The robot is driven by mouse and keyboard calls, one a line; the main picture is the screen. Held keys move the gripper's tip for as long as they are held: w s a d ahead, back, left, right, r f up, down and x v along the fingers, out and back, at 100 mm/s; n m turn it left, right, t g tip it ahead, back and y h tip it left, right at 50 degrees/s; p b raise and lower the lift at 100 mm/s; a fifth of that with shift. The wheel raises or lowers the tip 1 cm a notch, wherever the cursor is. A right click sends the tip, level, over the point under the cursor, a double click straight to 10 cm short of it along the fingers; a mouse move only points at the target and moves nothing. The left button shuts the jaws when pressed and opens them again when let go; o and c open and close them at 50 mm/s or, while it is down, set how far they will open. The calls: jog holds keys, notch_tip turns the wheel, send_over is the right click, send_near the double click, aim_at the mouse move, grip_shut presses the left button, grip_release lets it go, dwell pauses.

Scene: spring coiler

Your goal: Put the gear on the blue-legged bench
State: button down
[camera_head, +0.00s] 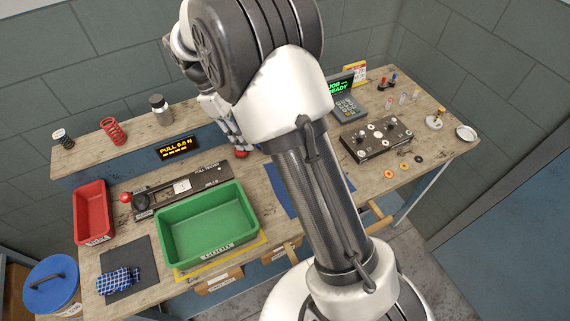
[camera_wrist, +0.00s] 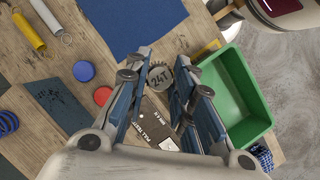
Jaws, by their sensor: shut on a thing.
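The gear (camera_wrist: 160,76), a dark grey toothed disc marked 24T, sits between the fingertips of my gripper (camera_wrist: 164,80) in the wrist view. My gripper is shut on it, above the wooden bench top. In the head view my gripper (camera_head: 237,140) is partly hidden behind my arm, and I cannot make out the gear there. The bench (camera_head: 415,162) has a wooden top and a blue leg at the right. Its wooden top also shows in the wrist view (camera_wrist: 112,60). I cannot tell the gear's height above it.
A green bin (camera_head: 207,225), a red bin (camera_head: 92,210) and a pull tester (camera_head: 185,188) stand on the left. A blue mat (camera_wrist: 130,25) lies near the gear in the wrist view. A red round thing (camera_wrist: 102,95) and a blue one (camera_wrist: 84,71) are beside my gripper.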

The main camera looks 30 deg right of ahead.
jog(key=shift+n, duration=0.3)
jog(key=f+b, duration=0.1)
jog(key=f, duration=0.5)
jog(key=f+b, duration=0.2)
jog(key=f, duration=0.5)
jog(key=f+b, duration=0.2)
jog(key=f, duration=0.4)
jog(key=shift+a+f, duration=0.25)
jog(key=shift+f, duration=0.05)
jog(key=shift+f, duration=0.15)
jog(key=c, duration=1.8)
grip_release()
jog(key=shift+o, duration=0.7)
